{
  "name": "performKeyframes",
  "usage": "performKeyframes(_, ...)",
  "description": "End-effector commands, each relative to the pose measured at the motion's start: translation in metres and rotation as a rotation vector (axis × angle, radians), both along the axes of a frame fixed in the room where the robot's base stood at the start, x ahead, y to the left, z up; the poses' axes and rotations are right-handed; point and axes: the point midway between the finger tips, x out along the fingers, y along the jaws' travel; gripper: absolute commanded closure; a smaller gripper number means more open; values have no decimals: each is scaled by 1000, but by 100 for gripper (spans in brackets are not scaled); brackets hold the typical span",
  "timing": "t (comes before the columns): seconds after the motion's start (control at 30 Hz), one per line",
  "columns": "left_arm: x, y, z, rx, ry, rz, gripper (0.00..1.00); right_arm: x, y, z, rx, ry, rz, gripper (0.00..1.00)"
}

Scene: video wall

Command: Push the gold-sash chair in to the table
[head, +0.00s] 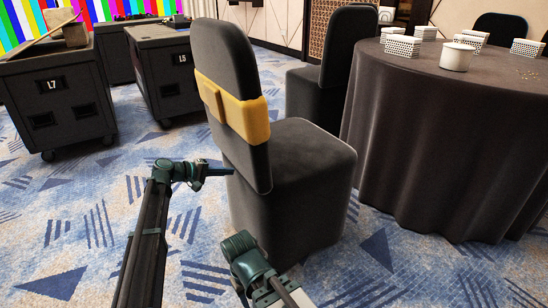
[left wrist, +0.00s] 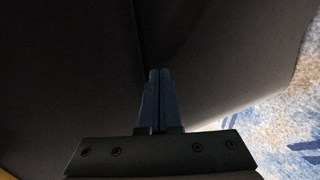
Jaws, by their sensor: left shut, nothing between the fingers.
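The gold-sash chair (head: 300,185) has a dark grey cover and a gold band (head: 235,108) around its back. It stands upright on the carpet with its back to the left and its seat toward the round table (head: 430,150), which has a dark cloth to the floor. The seat's right edge looks close to the cloth; I cannot tell the exact gap. My left gripper (head: 221,171) is shut and empty, at the lower rear of the chair's back. In the left wrist view its fingertips (left wrist: 160,73) point at dark fabric, perhaps touching it. My right gripper is out of view.
A second dark chair (head: 338,55) stands beyond, beside the table. White pots and baskets (head: 457,57) sit on the tabletop. Black wheeled cases L7 (head: 58,105) and L5 (head: 165,75) stand at the left. Patterned carpet is open between the cases and the chair.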

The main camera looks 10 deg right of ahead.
Motion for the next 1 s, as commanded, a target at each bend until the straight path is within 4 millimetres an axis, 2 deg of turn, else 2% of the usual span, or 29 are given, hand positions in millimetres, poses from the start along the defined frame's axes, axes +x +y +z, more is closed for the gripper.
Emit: performKeyframes(1.0, 21, -64, 2, -6, 0, -2, 100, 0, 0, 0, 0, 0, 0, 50)
